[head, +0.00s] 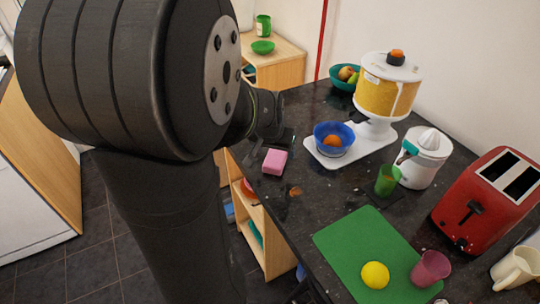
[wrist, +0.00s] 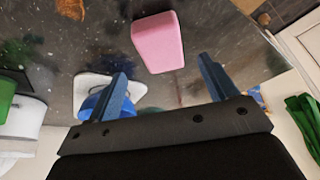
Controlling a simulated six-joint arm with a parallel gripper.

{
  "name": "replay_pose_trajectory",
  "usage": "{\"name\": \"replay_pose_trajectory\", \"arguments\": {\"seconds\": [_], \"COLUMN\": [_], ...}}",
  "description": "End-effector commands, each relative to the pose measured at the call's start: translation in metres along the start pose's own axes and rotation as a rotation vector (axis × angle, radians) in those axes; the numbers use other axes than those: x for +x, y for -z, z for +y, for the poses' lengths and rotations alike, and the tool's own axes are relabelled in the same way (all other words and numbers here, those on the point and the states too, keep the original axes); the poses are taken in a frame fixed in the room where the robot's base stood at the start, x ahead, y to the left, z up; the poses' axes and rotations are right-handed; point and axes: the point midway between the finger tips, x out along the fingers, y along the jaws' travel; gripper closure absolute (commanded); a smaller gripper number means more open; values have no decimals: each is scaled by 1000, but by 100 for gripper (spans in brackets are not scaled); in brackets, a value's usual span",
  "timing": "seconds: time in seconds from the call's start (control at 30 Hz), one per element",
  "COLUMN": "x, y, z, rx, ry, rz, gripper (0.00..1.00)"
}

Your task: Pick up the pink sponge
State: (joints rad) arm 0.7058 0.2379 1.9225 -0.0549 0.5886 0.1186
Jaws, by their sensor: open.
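The pink sponge (head: 275,161) lies on the dark granite counter (head: 300,215) near its left edge in the head view. In the wrist view the sponge (wrist: 158,42) is at top centre, ahead of the fingertips and roughly between their lines. My gripper (wrist: 163,70) is open and empty, with its two blue fingers apart on either side. In the head view my gripper (head: 272,143) is just behind the sponge, partly dark and hard to make out against the counter. I cannot tell its exact height above the counter.
A blue bowl (head: 334,139) with an orange fruit stands on a white base (head: 366,154) to the right of the sponge. A green cup (head: 387,180), juicer (head: 425,158), red toaster (head: 488,203) and green board (head: 372,262) stand further right and front.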

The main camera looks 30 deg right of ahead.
Motion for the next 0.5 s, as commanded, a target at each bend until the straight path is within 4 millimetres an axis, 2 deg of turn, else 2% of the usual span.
{"name": "replay_pose_trajectory", "arguments": {"seconds": [0.3, 0.5], "x": [40, 47], "y": [0, 0], "z": [-2, -2], "rx": [0, 0], "ry": [0, 0], "rz": [-4, -2], "gripper": [22, 22]}}
